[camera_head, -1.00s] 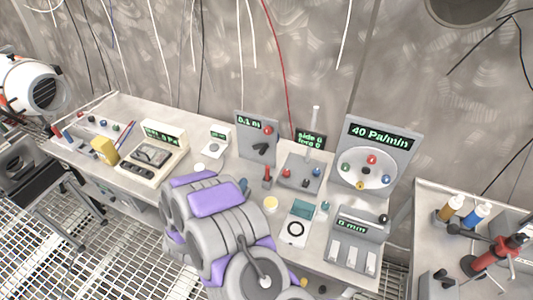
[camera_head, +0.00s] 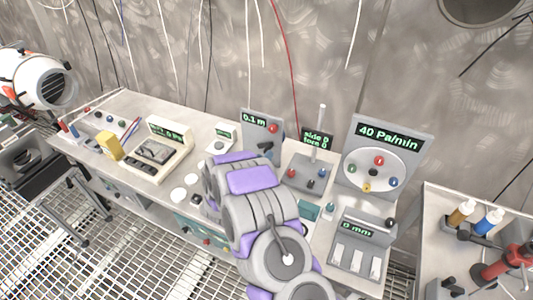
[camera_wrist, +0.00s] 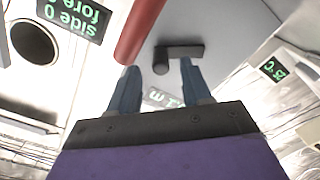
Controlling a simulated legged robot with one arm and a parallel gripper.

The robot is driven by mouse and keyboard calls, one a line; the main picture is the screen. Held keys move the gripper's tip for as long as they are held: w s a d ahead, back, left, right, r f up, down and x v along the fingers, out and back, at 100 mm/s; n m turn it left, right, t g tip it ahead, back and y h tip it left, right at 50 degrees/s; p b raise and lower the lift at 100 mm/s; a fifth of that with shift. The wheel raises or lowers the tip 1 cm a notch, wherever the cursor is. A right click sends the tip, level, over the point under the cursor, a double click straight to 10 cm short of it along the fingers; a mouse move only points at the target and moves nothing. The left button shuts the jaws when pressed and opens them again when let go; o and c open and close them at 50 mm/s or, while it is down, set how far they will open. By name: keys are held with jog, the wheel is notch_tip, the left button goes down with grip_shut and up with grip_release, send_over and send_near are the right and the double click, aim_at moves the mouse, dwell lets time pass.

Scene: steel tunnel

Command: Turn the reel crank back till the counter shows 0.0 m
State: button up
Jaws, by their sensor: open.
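The reel panel (camera_head: 249,138) is an upright grey plate on the bench, and its green counter (camera_head: 255,119) reads 0.1 m. A red round knob (camera_head: 273,128) sits beside the counter. The black crank (camera_head: 266,147) is on the panel's lower front. In the wrist view, the crank (camera_wrist: 183,50) and its dark round grip (camera_wrist: 160,61) appear at the fingertips. My gripper (camera_wrist: 158,65) is open, with the grip appearing between its two blue-grey fingers; contact cannot be told. My arm hides the gripper in the head view.
A red cylinder (camera_wrist: 140,28) is close to the left finger in the wrist view. Right of the reel are a joystick box (camera_head: 306,176) and the 40 Pa/min panel (camera_head: 381,157). Left are a small white display unit (camera_head: 221,138) and a cream meter (camera_head: 162,150).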

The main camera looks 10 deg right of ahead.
jog(key=shift+a+b+x, duration=0.2)
jog(key=shift+b+x, duration=0.15)
jog(key=shift+x, duration=1.7)
jog(key=shift+w+d, duration=0.1)
jog(key=shift+w, duration=0.05)
grip_shut()
